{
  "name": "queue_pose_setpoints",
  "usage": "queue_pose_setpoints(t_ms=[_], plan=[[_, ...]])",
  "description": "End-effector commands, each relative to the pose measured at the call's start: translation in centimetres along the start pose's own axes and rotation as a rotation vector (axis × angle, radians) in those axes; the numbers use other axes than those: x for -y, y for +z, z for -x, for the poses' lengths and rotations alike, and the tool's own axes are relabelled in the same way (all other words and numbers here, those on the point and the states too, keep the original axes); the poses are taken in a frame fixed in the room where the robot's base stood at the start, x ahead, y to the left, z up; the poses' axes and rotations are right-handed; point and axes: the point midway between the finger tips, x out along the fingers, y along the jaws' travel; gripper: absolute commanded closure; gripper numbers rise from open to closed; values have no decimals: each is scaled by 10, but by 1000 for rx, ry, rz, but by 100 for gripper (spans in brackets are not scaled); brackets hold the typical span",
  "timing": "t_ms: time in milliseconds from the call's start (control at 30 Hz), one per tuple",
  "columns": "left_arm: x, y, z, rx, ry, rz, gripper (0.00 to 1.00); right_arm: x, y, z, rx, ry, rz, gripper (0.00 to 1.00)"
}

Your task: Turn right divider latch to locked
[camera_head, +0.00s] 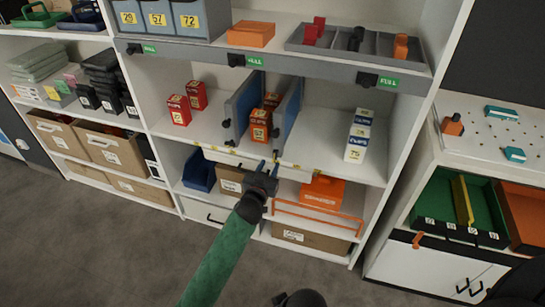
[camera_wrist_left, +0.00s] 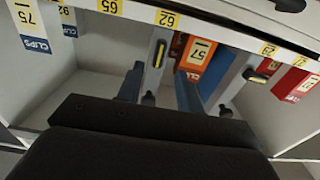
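The right blue divider (camera_head: 290,112) stands upright on the middle shelf. Its dark latch (camera_head: 276,133) is at its front edge; the latch also shows with a yellow mark in the wrist view (camera_wrist_left: 159,53). I cannot tell its setting. The left divider (camera_head: 242,105) has a similar latch (camera_head: 227,123). My left gripper (camera_head: 269,164) is just below and in front of the right latch. Its two fingers are apart in the wrist view (camera_wrist_left: 160,88), with nothing between them. They appear short of the latch.
Orange-and-white boxes (camera_head: 260,125) stand between the dividers. Red boxes (camera_head: 179,110) are left and white-blue boxes (camera_head: 358,135) right. The shelf's front edge (camera_wrist_left: 130,12) carries yellow number labels. An orange case (camera_head: 322,191) sits below. Shelf space beside the right divider is clear.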

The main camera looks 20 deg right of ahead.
Motion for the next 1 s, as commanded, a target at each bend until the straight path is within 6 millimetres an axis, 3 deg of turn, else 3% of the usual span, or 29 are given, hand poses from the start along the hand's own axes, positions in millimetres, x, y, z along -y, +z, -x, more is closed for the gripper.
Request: queue_pose_setpoints(t_ms=[333,767,967,1000], plan=[[0,-2,-48,0,-1,-1,64,-4,0,11,21,14,-4,64],[0,0,-58,0,-1,0,64,-6,2,13,27,18,-4,64],[0,0,-58,0,-1,-1,99,-6,2,13,28,18,-4,64],[0,0,-58,1,-1,-1,100,-6,2,13,28,18,-4,64]])
